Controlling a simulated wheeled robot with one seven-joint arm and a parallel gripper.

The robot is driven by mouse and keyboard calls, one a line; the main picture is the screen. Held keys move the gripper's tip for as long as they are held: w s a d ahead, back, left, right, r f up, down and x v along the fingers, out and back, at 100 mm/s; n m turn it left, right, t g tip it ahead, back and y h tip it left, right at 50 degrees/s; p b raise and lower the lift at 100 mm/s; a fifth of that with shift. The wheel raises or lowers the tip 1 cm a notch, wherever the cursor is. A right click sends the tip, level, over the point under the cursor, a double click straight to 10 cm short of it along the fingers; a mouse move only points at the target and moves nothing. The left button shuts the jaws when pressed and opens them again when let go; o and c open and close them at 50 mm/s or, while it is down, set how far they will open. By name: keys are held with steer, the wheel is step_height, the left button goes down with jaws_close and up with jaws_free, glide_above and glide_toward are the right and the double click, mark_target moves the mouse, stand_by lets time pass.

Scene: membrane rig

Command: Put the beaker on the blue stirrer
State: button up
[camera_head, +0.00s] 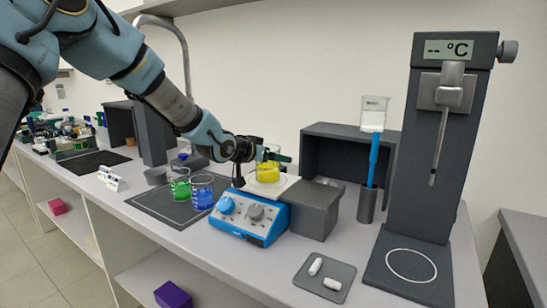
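A glass beaker with yellow liquid (267,172) is upright over the white top plate (287,184) of the blue stirrer (246,220). I cannot tell whether its base touches the plate or is slightly above it. My gripper (268,157) reaches in from the upper left at the height of the beaker's upper part. One teal finger crosses the beaker's right side, and the other is mostly hidden. The fingers look closed around the glass. The stirrer has two knobs on its sloped front.
Beakers with green liquid (180,188) and blue liquid (202,194) stand left on a dark mat (150,203). A grey block (315,212) adjoins the stirrer's right. A tray with white pieces (343,273), a holder (367,205) and a thermometer stand (450,150) are further right.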

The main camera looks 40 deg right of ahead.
steer(key=shift+f, duration=0.15)
steer(key=o, duration=1.4)
steer(key=shift+c, duration=0.2)
steer(key=shift+a+r, duration=0.1)
steer(key=shift+r, duration=0.15)
steer(key=v, duration=1.1)
steer(key=shift+a+b, duration=0.35)
steer(key=shift+b, duration=0.1)
